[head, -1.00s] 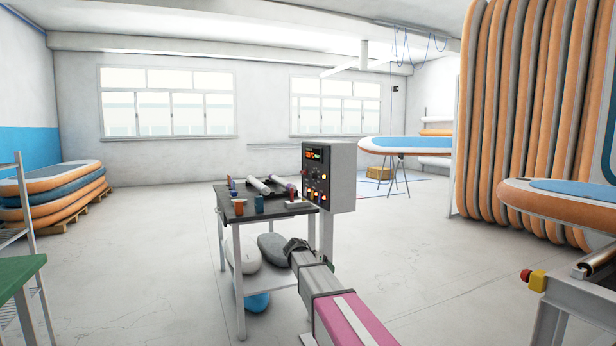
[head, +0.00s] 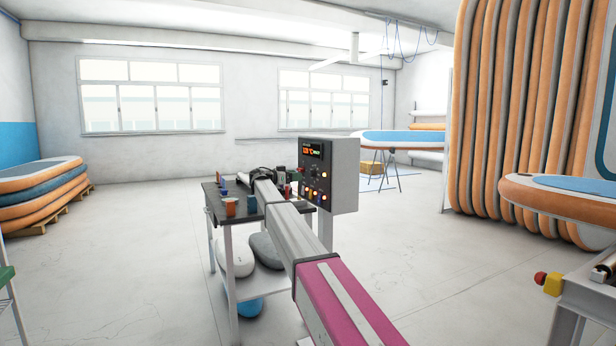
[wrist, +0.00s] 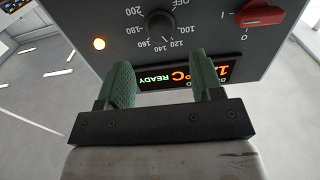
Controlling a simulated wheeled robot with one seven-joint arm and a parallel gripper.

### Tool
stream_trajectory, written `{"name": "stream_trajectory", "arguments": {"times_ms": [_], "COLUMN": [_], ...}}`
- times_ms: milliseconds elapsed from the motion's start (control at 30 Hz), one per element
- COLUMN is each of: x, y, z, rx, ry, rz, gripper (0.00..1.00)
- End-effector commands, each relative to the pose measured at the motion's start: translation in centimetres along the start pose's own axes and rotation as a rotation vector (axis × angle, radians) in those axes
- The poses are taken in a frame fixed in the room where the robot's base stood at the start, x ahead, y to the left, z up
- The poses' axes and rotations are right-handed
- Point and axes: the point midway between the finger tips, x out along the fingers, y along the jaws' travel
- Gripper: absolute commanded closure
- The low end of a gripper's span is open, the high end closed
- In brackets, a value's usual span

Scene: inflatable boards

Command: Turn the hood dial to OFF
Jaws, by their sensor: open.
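The grey control box (head: 332,178) stands on a post at the right end of the black-topped table, with a lit display and several lights. In the wrist view the box face shows upside down. Its black round dial (wrist: 160,27) is ringed by numbers and the word OFF. The dial's pointer setting is too small to tell. My gripper (wrist: 161,80) is open and empty, its green fingers apart from the dial and overlapping the lit READY display (wrist: 170,77). In the head view my gripper (head: 268,176) is over the table, left of the box.
The table (head: 213,205) carries several small cups and tools. The floor between is clear.

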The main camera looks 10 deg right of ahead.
Motion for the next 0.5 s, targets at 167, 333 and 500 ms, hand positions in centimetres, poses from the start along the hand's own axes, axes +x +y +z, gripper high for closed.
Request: {"name": "stream_trajectory", "arguments": {"times_ms": [167, 333, 500], "x": [3.4, 5.7, 6.9], "y": [0.0, -0.1, 0.0], "z": [0.0, 0.1, 0.1], "rx": [-0.001, -0.001, -0.002], "ry": [-0.001, -0.001, -0.001], "rz": [0.001, 0.000, 0.000], "gripper": [0.40, 0.40, 0.40]}}
